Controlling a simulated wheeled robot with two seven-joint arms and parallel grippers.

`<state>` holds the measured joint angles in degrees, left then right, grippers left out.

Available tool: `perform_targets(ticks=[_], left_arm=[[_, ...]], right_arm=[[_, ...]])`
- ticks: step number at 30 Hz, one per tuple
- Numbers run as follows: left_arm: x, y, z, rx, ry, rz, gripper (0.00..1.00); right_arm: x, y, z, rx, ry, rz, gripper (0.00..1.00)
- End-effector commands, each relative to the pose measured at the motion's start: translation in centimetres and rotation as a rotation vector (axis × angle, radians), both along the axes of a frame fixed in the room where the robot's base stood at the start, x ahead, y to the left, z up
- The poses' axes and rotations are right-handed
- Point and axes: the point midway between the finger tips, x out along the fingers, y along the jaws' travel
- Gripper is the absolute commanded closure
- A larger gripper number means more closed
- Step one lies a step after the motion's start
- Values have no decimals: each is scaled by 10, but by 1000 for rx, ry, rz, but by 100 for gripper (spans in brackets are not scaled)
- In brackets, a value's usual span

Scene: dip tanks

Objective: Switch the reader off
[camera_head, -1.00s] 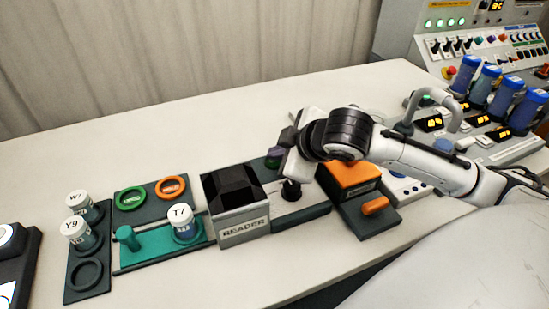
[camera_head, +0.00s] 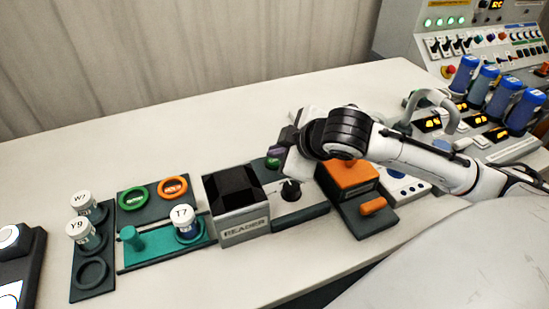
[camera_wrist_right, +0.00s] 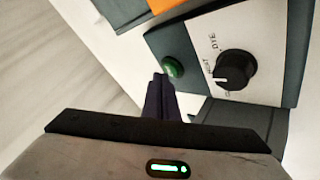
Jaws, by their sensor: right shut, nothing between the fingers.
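The reader (camera_head: 240,214) is a grey box with a black hood, labelled READER, in the middle of the bench. A pale panel on a dark base (camera_head: 300,216) stands just right of it, with a black knob (camera_head: 290,190) and a green button (camera_head: 272,163). In the right wrist view, the button (camera_wrist_right: 173,66) is dark green and the knob (camera_wrist_right: 236,69) has a white mark and small lettering, including DYE. My right gripper (camera_head: 274,153) is shut and empty. Its dark fingertips (camera_wrist_right: 160,80) are right beside the button; whether they touch it I cannot tell. My left gripper is out of view.
An orange block (camera_head: 348,178) with an orange handle stands right of the panel. Left are a teal slide holding vial T7 (camera_head: 184,222), two rings, and a rack with vials W7 (camera_head: 82,203) and Y9 (camera_head: 80,232). Blue-capped bottles stand far right. The front bench is clear.

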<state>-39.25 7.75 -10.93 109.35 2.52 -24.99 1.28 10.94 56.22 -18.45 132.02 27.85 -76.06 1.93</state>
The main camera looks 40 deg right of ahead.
Motion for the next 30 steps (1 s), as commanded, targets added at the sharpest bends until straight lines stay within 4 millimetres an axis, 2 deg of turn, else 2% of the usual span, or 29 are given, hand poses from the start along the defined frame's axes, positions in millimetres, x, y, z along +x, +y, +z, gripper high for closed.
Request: perform_targets(ticks=[9,15,21,30], left_arm=[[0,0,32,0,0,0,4],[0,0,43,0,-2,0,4],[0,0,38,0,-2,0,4],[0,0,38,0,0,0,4]], right_arm=[[0,0,26,0,0,0,100],[0,0,45,0,-2,1,100],[1,0,58,-1,-3,1,100],[0,0,60,0,0,0,100]])
